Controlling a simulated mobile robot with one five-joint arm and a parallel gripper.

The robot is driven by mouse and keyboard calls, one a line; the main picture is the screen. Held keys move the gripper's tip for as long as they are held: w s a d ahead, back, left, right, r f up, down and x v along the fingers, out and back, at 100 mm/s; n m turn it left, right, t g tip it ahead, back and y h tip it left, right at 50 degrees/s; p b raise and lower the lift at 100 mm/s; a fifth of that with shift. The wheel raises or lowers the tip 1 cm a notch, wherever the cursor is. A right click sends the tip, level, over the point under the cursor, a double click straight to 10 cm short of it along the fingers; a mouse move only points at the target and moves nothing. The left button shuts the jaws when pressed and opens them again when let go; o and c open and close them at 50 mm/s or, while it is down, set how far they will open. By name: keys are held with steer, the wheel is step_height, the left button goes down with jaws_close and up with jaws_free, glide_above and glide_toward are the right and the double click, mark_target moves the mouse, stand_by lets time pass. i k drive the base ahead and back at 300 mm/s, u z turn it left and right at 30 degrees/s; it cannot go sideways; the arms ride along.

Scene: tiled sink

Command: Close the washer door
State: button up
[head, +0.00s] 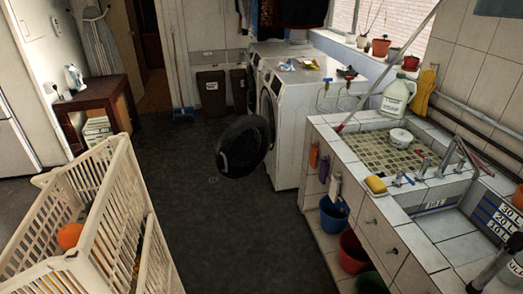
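The washer (318,112) is a white front-loading machine beyond the tiled sink, right of centre in the head view. Its round dark door (243,147) stands open, swung out to the left over the floor. The door hangs from the front of the washer, and its opening is seen only at a steep angle.
A cream plastic crate (112,200) holding an orange ball (70,236) fills the left foreground. The tiled sink counter (345,152) lines the right, with blue (333,214) and red (353,252) buckets beneath. Dark floor (235,230) between them is clear. Bins (212,93) stand behind.

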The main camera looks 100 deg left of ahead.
mark_target(246, 144)
steer(key=u, duration=2.65)
steer(key=i, duration=1.85)
steer(key=u, duration=1)
steer(key=i, duration=1.65)
steer(key=u, duration=0.05)
